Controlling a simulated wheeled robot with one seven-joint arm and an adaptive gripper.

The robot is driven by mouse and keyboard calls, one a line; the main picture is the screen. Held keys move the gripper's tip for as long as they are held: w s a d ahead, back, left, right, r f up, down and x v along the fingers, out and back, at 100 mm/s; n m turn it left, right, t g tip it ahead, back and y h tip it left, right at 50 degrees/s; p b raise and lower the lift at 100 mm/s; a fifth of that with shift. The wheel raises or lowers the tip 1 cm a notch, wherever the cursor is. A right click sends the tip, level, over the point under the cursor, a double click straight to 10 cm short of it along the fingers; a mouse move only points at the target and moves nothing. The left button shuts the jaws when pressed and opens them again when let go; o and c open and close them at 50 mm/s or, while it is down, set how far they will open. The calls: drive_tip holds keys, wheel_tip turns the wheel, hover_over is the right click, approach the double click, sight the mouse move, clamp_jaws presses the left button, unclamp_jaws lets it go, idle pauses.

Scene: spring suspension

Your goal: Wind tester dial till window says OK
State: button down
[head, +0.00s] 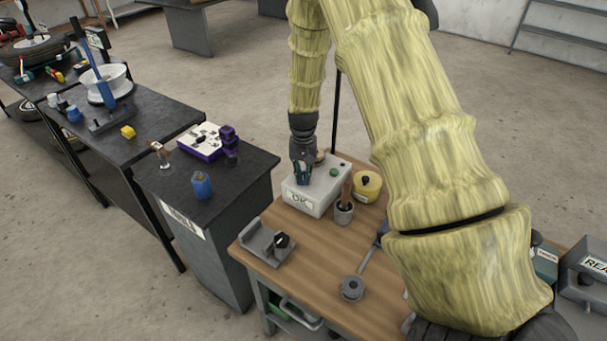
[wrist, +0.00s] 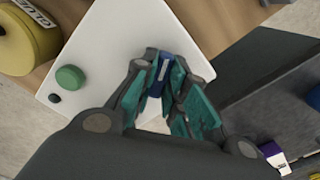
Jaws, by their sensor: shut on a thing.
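The white tester box (head: 324,187) stands at the back left of the wooden bench; its top also shows in the wrist view (wrist: 109,50). The window (head: 300,199) on its front face shows letters that read OK. My gripper (head: 302,181) points down over the left part of the box top. In the wrist view my gripper (wrist: 168,88) is shut on the blue dial (wrist: 163,72), with teal finger pads on both sides of it. Much of the dial is hidden by the fingers. A green button (wrist: 70,78) sits on the box top, apart from my gripper.
A grey cup with a brown handle (head: 344,209) and a yellow glue pot (head: 367,186) stand close right of the box. A grey fixture with a black knob (head: 265,244) is at the bench's left edge. Dark cabinets with parts stand to the left (head: 240,190).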

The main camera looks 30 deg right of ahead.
sight(303, 175)
drive_tip(key=shift+w+d+r, duration=0.1)
drive_tip(key=shift+w+r, duration=0.05)
drive_tip(key=shift+w, duration=0.1)
drive_tip(key=c, duration=1.4)
unclamp_jaws()
drive_tip(key=shift+c, duration=0.2)
drive_tip(key=shift+s, duration=0.1)
wheel_tip(303, 175, up, 12)
